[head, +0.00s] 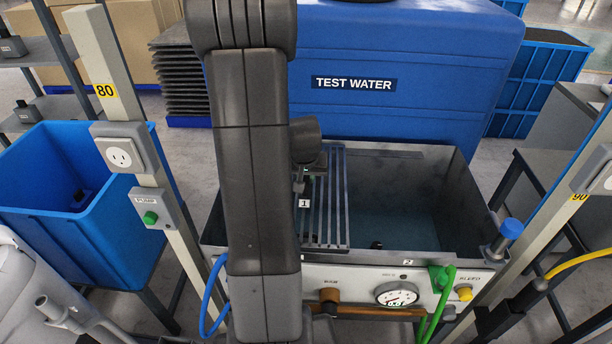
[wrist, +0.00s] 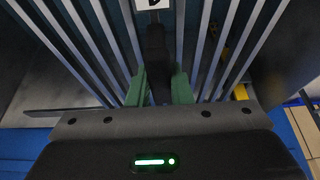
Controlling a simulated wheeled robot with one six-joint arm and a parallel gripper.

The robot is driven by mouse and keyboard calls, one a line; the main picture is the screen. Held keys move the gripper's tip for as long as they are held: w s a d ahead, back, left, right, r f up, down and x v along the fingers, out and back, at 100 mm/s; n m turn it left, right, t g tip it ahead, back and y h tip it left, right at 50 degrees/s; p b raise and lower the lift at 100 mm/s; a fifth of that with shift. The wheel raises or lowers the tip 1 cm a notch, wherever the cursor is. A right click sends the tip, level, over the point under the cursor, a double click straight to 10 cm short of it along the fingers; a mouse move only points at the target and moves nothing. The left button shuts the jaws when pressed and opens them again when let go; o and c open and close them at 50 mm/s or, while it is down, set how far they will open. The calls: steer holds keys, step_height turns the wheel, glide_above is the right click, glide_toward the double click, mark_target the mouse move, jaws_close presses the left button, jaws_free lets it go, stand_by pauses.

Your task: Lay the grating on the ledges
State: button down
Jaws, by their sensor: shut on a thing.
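The grating (head: 338,200) is a grey panel of parallel bars with a tag marked 1. It spans the left-middle part of the open metal tank (head: 462,205), running from back to front. My gripper (head: 308,180) is shut on the grating's dark handle, mostly hidden behind my arm in the head view. In the wrist view, the green fingers (wrist: 160,88) close around the dark handle (wrist: 157,60), with grating bars (wrist: 215,50) on both sides. I cannot tell whether the grating touches the tank or hangs just above it. The ledges are not clearly visible.
Dark water (head: 395,215) shows in the tank's open right part. The front panel carries a gauge (head: 396,294), a green hose (head: 441,300) and a blue hose (head: 213,295). Posts (head: 120,95) stand at both sides. A blue TEST WATER container (head: 430,80) stands behind.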

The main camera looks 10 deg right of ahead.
steer(key=shift+f, duration=0.1)
steer(key=c, duration=1.2)
jaws_free()
steer(key=shift+c, duration=0.2)
steer(key=v, duration=1.3)
steer(key=shift+s+r+p, duration=0.2)
steer(key=shift+r+p, duration=0.1)
steer(key=shift+p, duration=0.1)
steer(key=b+x, duration=0.1)
steer(key=x, duration=1.2)
steer(key=shift+w+f, duration=0.1)
steer(key=shift+f, duration=0.15)
steer(key=shift+w+r+p, duration=0.1)
steer(key=shift+r+p, duration=0.1)
steer(key=shift+p, duration=0.2)
steer(key=shift+r+p, duration=0.6)
steer(key=shift+r, duration=0.05)
